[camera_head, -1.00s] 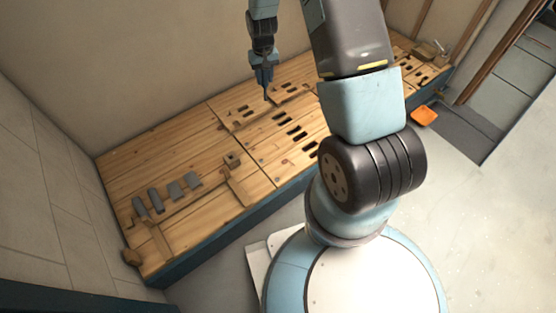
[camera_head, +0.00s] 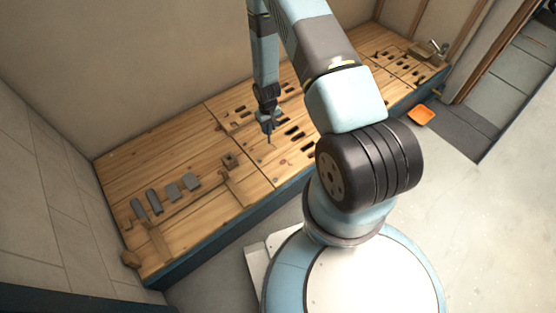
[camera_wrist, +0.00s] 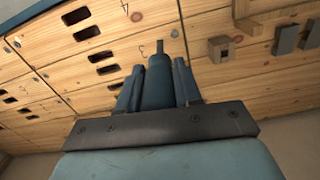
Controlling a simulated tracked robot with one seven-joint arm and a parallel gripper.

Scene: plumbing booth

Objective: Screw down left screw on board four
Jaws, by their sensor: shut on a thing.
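My gripper (camera_head: 267,119) hangs over the middle of the wooden bench in the head view. In the wrist view my gripper (camera_wrist: 157,82) is shut on a blue-grey tool, a screwdriver by its look (camera_wrist: 158,68), with a thin tip pointing at the bench. The tool (camera_head: 269,138) shows small in the head view. Near the tip in the wrist view are a small grey screw head (camera_wrist: 175,33) and a reddish-brown round one (camera_wrist: 136,17). Boards with dark slots (camera_wrist: 87,33) lie to their left.
A wooden block with a hole (camera_head: 231,160) and several grey pieces (camera_head: 172,190) lie on the bench's left part. An orange tray (camera_head: 421,115) is on the floor at the right. A tap-like metal piece (camera_head: 438,48) stands at the far end.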

